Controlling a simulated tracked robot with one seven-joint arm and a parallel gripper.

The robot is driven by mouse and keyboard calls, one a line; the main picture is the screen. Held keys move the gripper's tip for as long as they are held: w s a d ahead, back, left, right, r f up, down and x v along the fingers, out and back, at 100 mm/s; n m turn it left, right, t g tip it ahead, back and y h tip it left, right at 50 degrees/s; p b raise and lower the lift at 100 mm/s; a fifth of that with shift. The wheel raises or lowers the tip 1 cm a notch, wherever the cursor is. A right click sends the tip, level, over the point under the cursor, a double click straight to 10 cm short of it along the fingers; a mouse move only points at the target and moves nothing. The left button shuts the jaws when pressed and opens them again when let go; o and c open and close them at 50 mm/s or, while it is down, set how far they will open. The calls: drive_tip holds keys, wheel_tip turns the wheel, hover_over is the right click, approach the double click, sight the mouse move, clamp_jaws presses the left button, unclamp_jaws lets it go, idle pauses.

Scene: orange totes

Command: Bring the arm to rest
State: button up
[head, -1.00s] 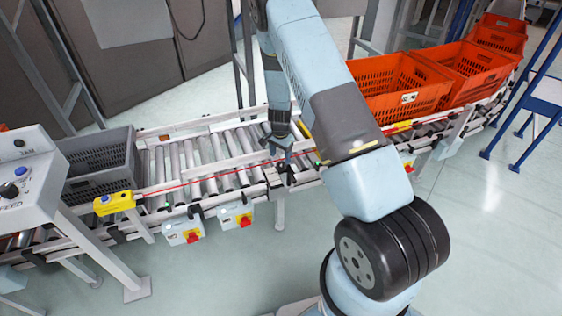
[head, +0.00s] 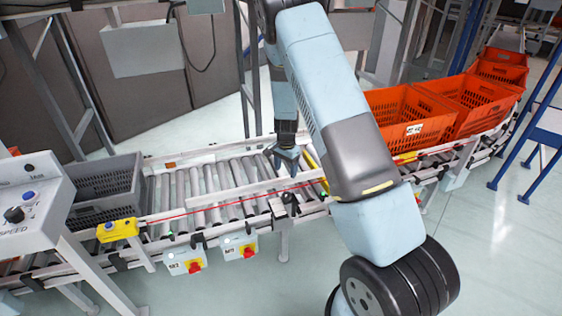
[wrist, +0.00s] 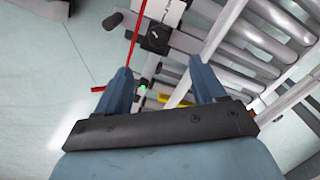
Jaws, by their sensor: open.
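My gripper (head: 289,160) hangs from my arm over the roller conveyor (head: 215,178), near its front rail, in the head view. In the wrist view my gripper (wrist: 165,80) shows two blue fingers spread apart with nothing between them. Below and beyond them are the conveyor's rail, a black clamp (wrist: 156,38), a green light and the grey rollers (wrist: 255,40). In the head view my upper arm crosses the right middle of the picture and hides part of the conveyor.
Several orange totes (head: 408,112) stand on the conveyor at the right. A grey tote (head: 105,185) stands at the left beside a control box with a knob (head: 25,205). A yellow sensor (head: 117,230) sits on the front rail. The middle rollers are bare.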

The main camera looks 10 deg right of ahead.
drive_tip(key=s+r+n+t+y, duration=0.15)
drive_tip(key=s+r, duration=0.25)
drive_tip(key=r, duration=0.6)
drive_tip(key=s+r+n, duration=0.2)
drive_tip(key=s+r, duration=0.2)
drive_tip(key=r, duration=0.6)
drive_tip(key=s+r+n+t, duration=0.15)
drive_tip(key=s+r, duration=0.25)
drive_tip(key=r, duration=0.7)
drive_tip(key=s+r+n+t, duration=0.1)
drive_tip(key=s+r, duration=0.3)
drive_tip(key=s, duration=0.4)
drive_tip(key=s+d+r+n+h, duration=0.1)
drive_tip(key=s+r, duration=0.3)
drive_tip(key=s, duration=0.4)
drive_tip(key=s+d+r+n+t, duration=0.1)
drive_tip(key=s+r+n, duration=0.2)
drive_tip(key=s, duration=0.6)
drive_tip(key=shift+d+r+t, duration=0.2)
drive_tip(key=shift+r+t, duration=0.1)
drive_tip(key=shift+r, duration=0.2)
drive_tip(key=shift+h, duration=0.25)
drive_tip(key=shift+c, duration=0.3)
